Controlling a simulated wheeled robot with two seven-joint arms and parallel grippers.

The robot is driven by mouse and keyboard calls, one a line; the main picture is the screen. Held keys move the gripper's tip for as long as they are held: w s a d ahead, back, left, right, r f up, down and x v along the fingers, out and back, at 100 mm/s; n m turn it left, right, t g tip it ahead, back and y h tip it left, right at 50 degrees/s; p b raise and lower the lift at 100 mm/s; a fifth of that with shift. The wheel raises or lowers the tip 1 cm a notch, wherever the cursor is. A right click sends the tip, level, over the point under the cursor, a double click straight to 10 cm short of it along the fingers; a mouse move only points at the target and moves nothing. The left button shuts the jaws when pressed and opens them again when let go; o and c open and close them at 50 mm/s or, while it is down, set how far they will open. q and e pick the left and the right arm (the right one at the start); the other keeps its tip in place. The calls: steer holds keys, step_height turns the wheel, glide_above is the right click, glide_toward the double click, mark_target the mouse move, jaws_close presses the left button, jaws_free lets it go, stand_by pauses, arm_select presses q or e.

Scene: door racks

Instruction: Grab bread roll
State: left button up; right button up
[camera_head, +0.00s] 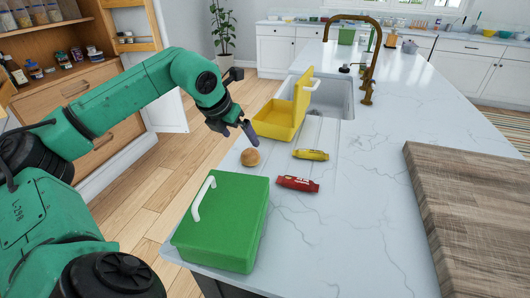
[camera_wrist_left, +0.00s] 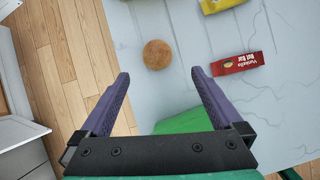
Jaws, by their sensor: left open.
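The bread roll (camera_head: 250,157) is round and brown and lies on the white marble counter, between the yellow box and the green box. It also shows in the left wrist view (camera_wrist_left: 157,54), just beyond the fingertips. My left gripper (camera_head: 248,134) is open and empty, above the counter close to the roll and apart from it. In the left wrist view its two purple fingers (camera_wrist_left: 158,82) are spread, with the roll ahead of the gap between them. My right gripper is not in view.
An open yellow box (camera_head: 277,121) stands behind the roll, near the sink (camera_head: 330,97). A closed green box (camera_head: 225,225) with a white handle stands in front. A yellow packet (camera_head: 311,155) and a red bar (camera_head: 298,184) lie to the right. A wooden board (camera_head: 475,215) covers the far right.

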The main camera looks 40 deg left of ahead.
mark_target(248, 153)
arm_select(q)
steer(key=x, duration=0.1)
steer(key=p+x, duration=0.1)
steer(key=x, duration=0.1)
steer(key=a+x, duration=0.1)
steer(key=x, duration=0.1)
steer(key=shift+s+f+p, duration=0.25)
steer(key=shift+s+p, duration=0.1)
steer(key=p+x, duration=0.1)
steer(key=x, duration=0.1)
steer(key=p+x, duration=0.1)
steer(key=x, duration=0.2)
steer(key=shift+w+d+f, duration=0.2)
steer(key=shift+w, duration=0.1)
steer(key=shift+w+a+f, duration=0.15)
steer(key=shift+f, duration=0.3)
steer(key=c, duration=1.2)
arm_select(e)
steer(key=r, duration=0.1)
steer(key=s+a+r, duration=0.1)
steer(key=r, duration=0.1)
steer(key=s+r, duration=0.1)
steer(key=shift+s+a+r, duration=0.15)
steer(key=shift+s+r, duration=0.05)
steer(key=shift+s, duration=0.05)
arm_select(q)
steer(key=shift+r, duration=0.15)
steer(key=shift+c, duration=0.2)
